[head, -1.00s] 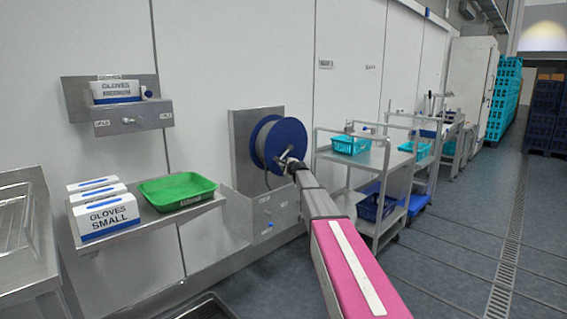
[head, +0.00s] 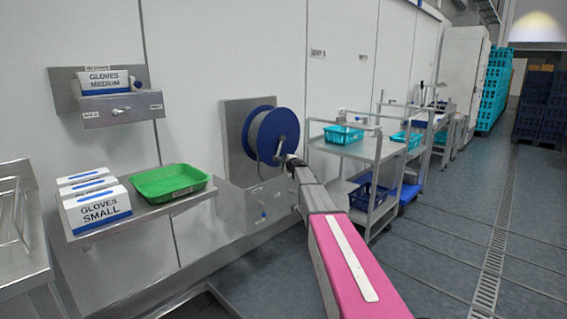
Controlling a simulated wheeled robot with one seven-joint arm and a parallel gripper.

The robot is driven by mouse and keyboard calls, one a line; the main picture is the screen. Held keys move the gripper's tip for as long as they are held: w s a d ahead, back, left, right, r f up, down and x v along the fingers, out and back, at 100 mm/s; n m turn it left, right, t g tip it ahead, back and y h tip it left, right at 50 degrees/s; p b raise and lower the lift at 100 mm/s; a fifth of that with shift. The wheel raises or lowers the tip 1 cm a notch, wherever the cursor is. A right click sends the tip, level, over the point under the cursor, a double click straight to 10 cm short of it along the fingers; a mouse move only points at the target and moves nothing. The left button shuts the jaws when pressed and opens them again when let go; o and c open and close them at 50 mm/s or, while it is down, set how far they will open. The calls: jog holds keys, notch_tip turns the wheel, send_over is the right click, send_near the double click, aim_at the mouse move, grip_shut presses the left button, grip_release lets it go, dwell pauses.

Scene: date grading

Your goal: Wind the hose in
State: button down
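The hose reel is a blue-flanged drum (head: 289,131) on a steel wall plate, in the middle of the head view. Grey hose (head: 262,134) is wound on its core. My arm reaches forward from the bottom right, with a pink and grey link. My gripper (head: 281,157) is at the front face of the reel, by its crank. It is small and partly hidden by my own wrist, so I cannot tell whether its fingers are closed on the crank handle. No loose length of hose shows clearly.
A steel shelf (head: 140,219) with a green tray (head: 170,182) and glove boxes (head: 97,210) stands left of the reel. A steel trolley (head: 352,148) with a turquoise basket (head: 343,135) stands close on the right. The floor (head: 440,240) at right is clear.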

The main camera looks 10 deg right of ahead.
dwell(0.4)
jog(key=c, duration=0.8)
grip_release()
jog(key=v, duration=1)
jog(key=shift+s+d+f, duration=0.1)
jog(key=shift+s, duration=0.3)
